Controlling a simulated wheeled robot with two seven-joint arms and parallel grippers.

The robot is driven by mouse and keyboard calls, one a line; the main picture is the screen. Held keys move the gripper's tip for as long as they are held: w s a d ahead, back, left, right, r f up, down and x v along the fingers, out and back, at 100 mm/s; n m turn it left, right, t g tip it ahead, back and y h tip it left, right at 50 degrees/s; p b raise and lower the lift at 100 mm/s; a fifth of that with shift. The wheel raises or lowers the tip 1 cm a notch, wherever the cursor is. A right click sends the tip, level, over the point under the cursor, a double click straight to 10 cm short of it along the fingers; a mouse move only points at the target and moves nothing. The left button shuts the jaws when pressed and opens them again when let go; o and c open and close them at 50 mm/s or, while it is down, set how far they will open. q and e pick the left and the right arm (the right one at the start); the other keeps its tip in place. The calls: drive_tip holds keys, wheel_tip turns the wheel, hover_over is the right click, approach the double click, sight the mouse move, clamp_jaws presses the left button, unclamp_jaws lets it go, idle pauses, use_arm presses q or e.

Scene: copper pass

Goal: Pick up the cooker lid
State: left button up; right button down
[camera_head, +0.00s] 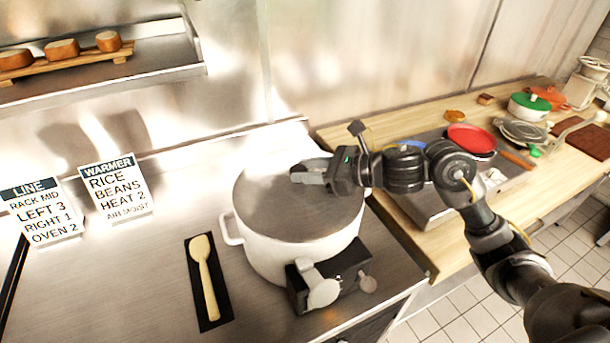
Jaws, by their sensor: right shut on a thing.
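The cooker (300,256) is a large white pot with a side handle, standing on the steel counter. Its lid (290,213) is a grey, flat-looking disc at the top of the pot, level with the rim as far as I can tell. My right gripper (308,172) reaches in from the right over the far part of the lid and is shut on it. The gripper hides the part of the lid that it grips. My left gripper is not in view.
A black box with levers (327,282) stands at the cooker's front. A wooden spoon (205,275) lies on a dark mat to the left, near two sign cards (115,188). A wooden counter (405,240) at right holds a red pan (471,138) and a green-lidded pot (528,106).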

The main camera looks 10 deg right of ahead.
drive_tip(key=shift+r+b, duration=0.3)
drive_tip(key=shift+r, duration=0.2)
drive_tip(key=shift+r+b, duration=0.65)
drive_tip(key=shift+r, duration=0.3)
drive_tip(key=s+a+r+b, duration=0.7)
drive_tip(key=s+a+r, duration=0.1)
drive_tip(key=s+r, duration=0.2)
drive_tip(key=shift+s+a, duration=0.4)
drive_tip(key=shift+r, duration=0.1)
